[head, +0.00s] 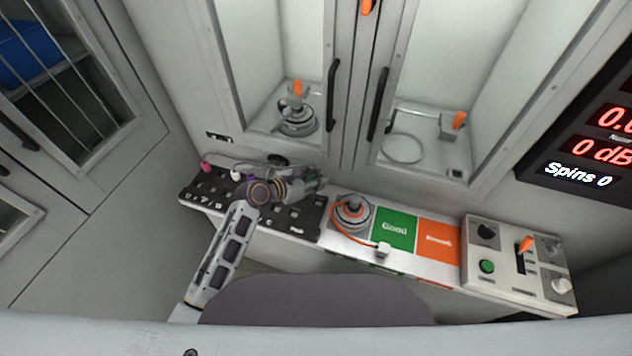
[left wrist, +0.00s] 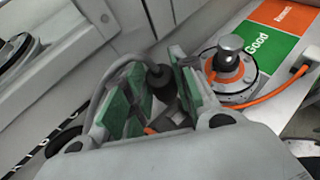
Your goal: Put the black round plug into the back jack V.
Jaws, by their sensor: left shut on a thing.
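My left gripper (head: 316,183) reaches over the right part of the black jack panel (head: 308,220). In the left wrist view its green-padded fingers (left wrist: 155,95) are shut on the black round plug (left wrist: 160,80). A grey cable leaves the plug and curves off to the left. In the head view my fingers hide the plug. My arm covers the middle of the panel. The panel's small white letters are too small to read surely, so I cannot tell which jack is V. My right gripper is not in view.
A motor (head: 352,212) with an orange cable stands just right of my gripper. Beyond it lie a green Good area (head: 394,230), an orange area (head: 438,241) and a control box (head: 515,265). A pink plug (head: 206,164) and a white plug (head: 236,175) are at the panel's left.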

